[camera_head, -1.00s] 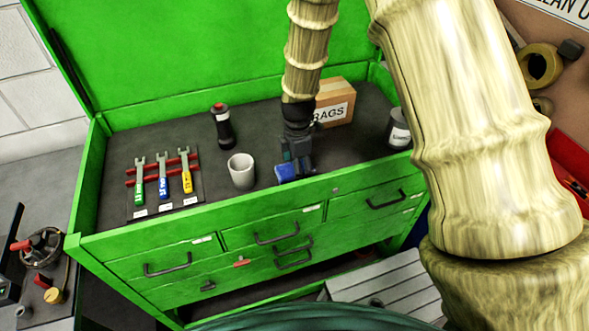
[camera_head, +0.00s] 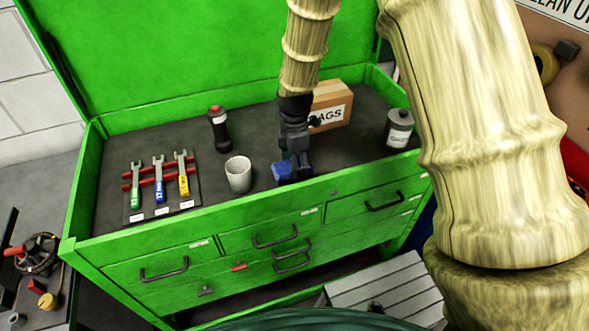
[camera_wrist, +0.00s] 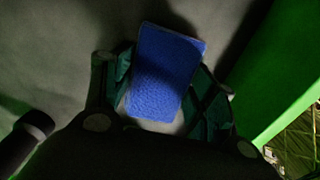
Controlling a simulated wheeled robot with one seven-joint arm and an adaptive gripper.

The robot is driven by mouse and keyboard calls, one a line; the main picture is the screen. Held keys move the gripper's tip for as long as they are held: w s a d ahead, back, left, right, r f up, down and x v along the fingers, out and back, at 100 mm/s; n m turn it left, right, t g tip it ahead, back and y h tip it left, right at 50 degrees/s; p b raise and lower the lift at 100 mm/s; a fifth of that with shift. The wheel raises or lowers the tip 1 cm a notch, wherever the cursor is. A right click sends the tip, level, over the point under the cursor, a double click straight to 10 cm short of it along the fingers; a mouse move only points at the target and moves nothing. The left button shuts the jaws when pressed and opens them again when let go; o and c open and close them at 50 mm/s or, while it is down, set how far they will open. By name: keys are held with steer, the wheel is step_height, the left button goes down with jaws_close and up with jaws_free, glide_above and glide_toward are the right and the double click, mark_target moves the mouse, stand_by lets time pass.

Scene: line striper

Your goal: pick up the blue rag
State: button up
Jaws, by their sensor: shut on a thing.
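The blue rag (camera_head: 283,171) is a small folded block on the dark top of the green tool chest, near its front edge. My gripper (camera_head: 294,166) points down over it and hides part of it. In the wrist view the rag (camera_wrist: 166,75) lies between the two green fingers of my gripper (camera_wrist: 165,95), which are shut on it. I cannot tell whether the rag touches the chest top or is slightly above it.
A white cup (camera_head: 238,174) stands just left of my gripper. A dark bottle (camera_head: 219,130), a RAGS box (camera_head: 332,106) and a grey can (camera_head: 398,129) stand farther back. Wrenches (camera_head: 160,179) lie on a rack at left. The green chest rim (camera_head: 225,221) runs in front.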

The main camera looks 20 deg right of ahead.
steer(key=shift+r+b, duration=1.15)
steer(key=shift+r, duration=2.75)
